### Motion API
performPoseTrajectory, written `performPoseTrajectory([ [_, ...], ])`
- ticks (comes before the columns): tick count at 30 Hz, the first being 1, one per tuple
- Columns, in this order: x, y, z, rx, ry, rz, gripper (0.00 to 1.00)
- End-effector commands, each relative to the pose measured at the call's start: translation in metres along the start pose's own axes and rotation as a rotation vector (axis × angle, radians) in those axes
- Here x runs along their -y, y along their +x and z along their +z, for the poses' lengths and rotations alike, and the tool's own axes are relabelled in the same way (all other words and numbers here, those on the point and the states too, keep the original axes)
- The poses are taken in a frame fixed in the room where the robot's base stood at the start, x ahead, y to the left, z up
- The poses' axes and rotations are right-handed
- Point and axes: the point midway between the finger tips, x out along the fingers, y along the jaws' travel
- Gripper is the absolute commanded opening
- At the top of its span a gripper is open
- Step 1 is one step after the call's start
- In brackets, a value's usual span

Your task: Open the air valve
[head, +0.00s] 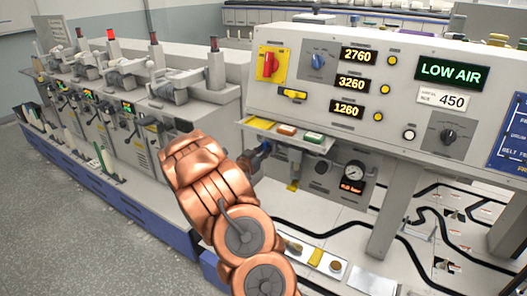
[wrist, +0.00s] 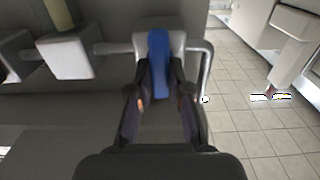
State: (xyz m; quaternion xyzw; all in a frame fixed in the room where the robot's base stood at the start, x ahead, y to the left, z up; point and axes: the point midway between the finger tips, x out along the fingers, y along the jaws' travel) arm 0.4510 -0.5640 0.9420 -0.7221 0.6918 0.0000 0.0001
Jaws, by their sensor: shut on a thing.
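The blue lever of the air valve (wrist: 158,62) stands in the middle of the wrist view, in front of a pale valve body. My gripper (wrist: 160,95) has its two dark fingers on either side of the lever and is shut on it. In the head view the blue lever (head: 264,147) shows only in part beside my gripper (head: 250,158), below the panel's small shelf. My copper-coloured arm hides much of that spot. A round pressure gauge (head: 354,171) with a small red display sits to the right. The panel's green display (head: 451,73) reads LOW AIR.
The control panel (head: 300,45) with a red knob and several amber displays overhangs the valve. A grey pipe (wrist: 208,70) runs close to the right finger in the wrist view. A support post (head: 394,215) stands to the right. Floor is free at left.

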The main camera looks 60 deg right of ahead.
Motion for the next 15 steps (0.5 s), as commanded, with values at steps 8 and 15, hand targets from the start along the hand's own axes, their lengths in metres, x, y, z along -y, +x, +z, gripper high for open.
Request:
performPoseTrajectory([
  [8, 0.0001, -0.0001, 0.0002, 0.0, 0.001, 0.0, 0.0],
  [15, -0.0003, -0.0002, 0.0027, 0.0, 0.044, 0.0, 0.0],
])
